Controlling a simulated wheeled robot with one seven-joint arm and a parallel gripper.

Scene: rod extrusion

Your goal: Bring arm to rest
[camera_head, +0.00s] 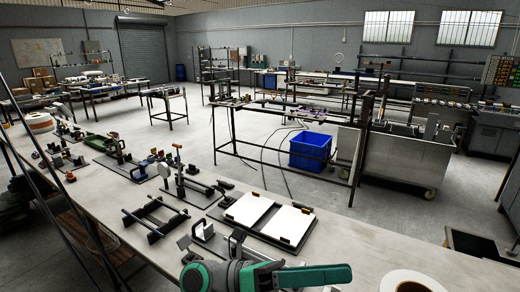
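Part of my arm (312,277), teal and black, shows at the bottom centre, low over the near edge of the long grey bench (350,238). It lies roughly sideways across the picture. I see no fingertips, so whether my gripper is open or holds anything is hidden. No object is visibly held by the part of the arm in view.
The bench carries a black tray with white sheets (284,222), a black rail frame (153,217), several clamp fixtures and a white roll (408,281). Bare bench lies right of the tray. A blue crate (310,150) stands on the open floor beyond.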

